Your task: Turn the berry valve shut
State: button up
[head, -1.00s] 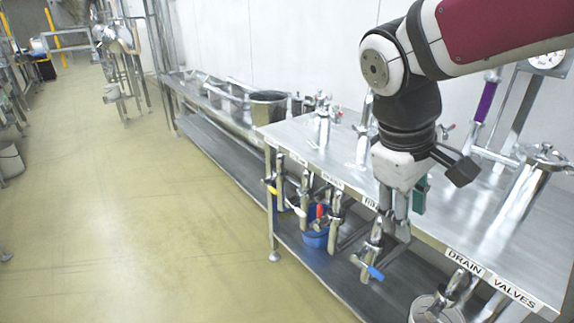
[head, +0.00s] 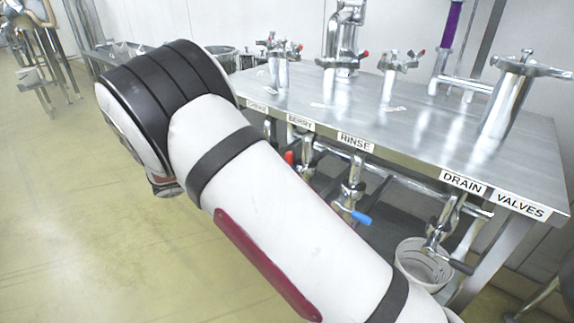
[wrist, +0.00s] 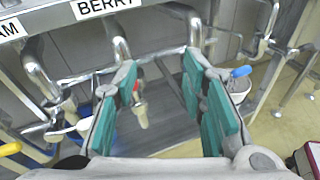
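In the head view, the BERRY label (head: 300,122) is on the bench's front edge. Below it, the red handle of the berry valve (head: 289,157) shows just past my arm, which hides most of the valve. In the wrist view the red part (wrist: 136,90) shows beside the left finger, with a pale end hanging below it. My gripper (wrist: 160,75) is open, its teal-padded fingers pointing toward the pipes under the bench. The red part is near the gap between the fingers; I cannot tell whether it touches the left finger. The gripper is hidden in the head view.
The blue-handled valve (head: 361,217) under the RINSE label is to the right. A white-handled valve (wrist: 72,126) and a yellow handle (wrist: 10,148) are to the left in the wrist view. A bucket (head: 420,262) stands below the drain valve. Open floor lies left.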

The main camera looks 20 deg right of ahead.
jog(key=w+a+f+n+t+h+b, duration=0.1)
jog(key=w+a+f+n+t+b, duration=0.15)
jog(key=a+f, duration=0.2)
jog(key=x, duration=0.4)
jog(key=b+x, duration=0.1)
jog(key=x, duration=0.4)
jog(key=b+x, duration=0.1)
jog(key=x, duration=0.3)
jog(key=shift+w+d+f, duration=0.3)
grip_shut()
